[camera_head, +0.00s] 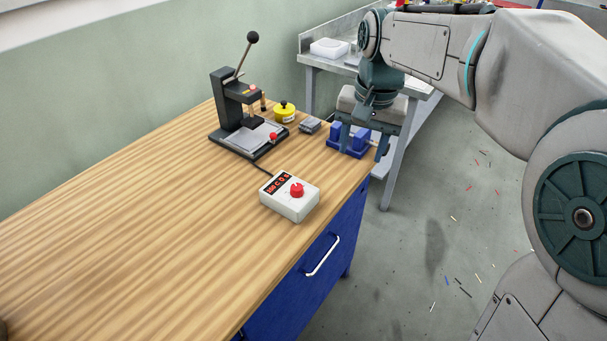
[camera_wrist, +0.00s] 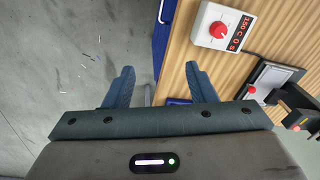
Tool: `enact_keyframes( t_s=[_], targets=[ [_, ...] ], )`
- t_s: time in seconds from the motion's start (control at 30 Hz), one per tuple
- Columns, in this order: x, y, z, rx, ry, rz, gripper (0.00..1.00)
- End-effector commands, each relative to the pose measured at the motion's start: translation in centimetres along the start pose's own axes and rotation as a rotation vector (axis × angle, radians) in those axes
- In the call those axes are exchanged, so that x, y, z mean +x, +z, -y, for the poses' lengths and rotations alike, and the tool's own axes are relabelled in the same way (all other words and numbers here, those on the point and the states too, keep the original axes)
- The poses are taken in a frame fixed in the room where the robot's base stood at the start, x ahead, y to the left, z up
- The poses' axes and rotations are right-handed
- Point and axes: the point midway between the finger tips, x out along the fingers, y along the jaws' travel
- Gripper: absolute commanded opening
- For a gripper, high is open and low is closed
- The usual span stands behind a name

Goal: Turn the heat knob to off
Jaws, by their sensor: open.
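The heat control box (camera_head: 289,197) is a white box near the right edge of the wooden table, with a red lit display and a red heat knob (camera_head: 297,190) on top. In the wrist view the box (camera_wrist: 217,43) is at the upper right, with the knob (camera_wrist: 219,31) showing a pale pointer mark. The display seems to read about 150 C, with more characters I cannot read surely. My gripper (camera_head: 362,142) is open and empty, beyond the box at the table's far right corner. In the wrist view its two fingers (camera_wrist: 160,82) are spread apart, clear of the box.
A black lever press (camera_head: 240,118) stands behind the box, joined to it by a cable. A yellow round container (camera_head: 284,112), a small grey block (camera_head: 310,125) and a blue bin (camera_head: 348,140) stand nearby.

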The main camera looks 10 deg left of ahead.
Motion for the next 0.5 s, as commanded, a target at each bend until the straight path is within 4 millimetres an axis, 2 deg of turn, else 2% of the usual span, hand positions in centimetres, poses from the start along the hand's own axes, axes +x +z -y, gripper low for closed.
enact_keyframes(
  t_s=[0.03, 0.2, 0.33, 0.5],
  targets=[
    [1.1, -0.8, 2.7, -0.003, 0.011, 0.016, 0.51],
    [2.6, -1.9, 9.1, 0.018, 0.045, 0.045, 0.51],
    [3.3, -1.9, 12.1, 0.029, 0.063, 0.054, 0.51],
    [4.0, -1.8, 13.5, 0.035, 0.073, 0.058, 0.51]
  ],
)
